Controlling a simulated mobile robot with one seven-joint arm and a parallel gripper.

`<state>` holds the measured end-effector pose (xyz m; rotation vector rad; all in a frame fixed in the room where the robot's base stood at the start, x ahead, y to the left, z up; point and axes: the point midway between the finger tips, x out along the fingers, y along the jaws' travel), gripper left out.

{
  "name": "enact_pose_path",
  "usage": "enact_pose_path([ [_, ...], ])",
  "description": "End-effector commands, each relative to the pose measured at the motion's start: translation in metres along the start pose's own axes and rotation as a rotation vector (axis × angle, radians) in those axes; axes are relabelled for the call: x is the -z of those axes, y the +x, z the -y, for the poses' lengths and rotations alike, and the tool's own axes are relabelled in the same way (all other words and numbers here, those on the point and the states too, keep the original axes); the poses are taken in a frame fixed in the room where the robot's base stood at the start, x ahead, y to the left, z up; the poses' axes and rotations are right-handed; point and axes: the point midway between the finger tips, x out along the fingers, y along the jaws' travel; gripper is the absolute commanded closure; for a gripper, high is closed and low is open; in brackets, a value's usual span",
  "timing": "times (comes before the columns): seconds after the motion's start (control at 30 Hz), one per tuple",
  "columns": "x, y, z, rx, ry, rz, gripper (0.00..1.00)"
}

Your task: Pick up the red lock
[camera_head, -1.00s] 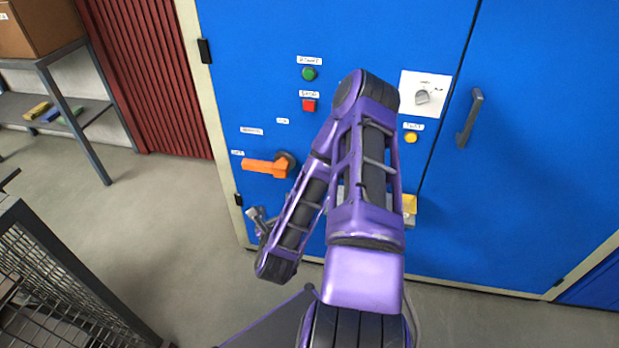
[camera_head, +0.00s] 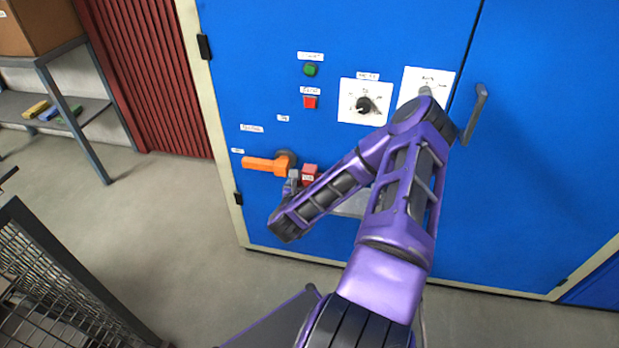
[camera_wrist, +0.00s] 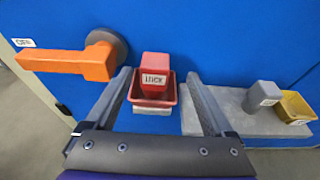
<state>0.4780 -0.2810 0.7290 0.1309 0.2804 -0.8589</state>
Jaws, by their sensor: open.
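The red lock (camera_wrist: 154,72) is a red block with a white label, standing upright in a small red holder (camera_wrist: 165,98) on the blue cabinet front. The lock also shows in the head view (camera_head: 309,174), just right of the orange handle. My gripper (camera_wrist: 159,77) is open and empty, with one finger on each side of the lock in the wrist view. I cannot tell whether the fingertips reach the lock's depth; no contact shows. In the head view my gripper (camera_head: 292,183) is beside the lock, partly hidden by my arm.
An orange lever handle (camera_wrist: 85,62) sticks out close to the left. Buttons, a dial (camera_head: 363,105) and a door handle (camera_head: 473,114) are on the cabinet. A wire cage (camera_head: 50,280) stands at lower left.

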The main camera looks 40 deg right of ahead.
Motion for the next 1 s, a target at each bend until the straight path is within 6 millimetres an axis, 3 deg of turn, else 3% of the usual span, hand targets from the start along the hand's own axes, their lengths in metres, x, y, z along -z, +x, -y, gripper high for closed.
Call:
enact_pose_path([
  [0.17, 0.000, 0.011, -0.001, 0.000, -0.001, 0.001, 0.12],
  [0.5, 0.000, 0.055, -0.007, 0.000, -0.002, 0.001, 0.12],
  [0.77, -0.001, 0.059, -0.007, -0.001, -0.002, 0.000, 0.12],
  [0.83, -0.001, 0.059, -0.007, -0.001, -0.002, 0.000, 0.20],
  [1.0, -0.001, 0.059, -0.007, -0.001, -0.002, 0.000, 0.50],
])
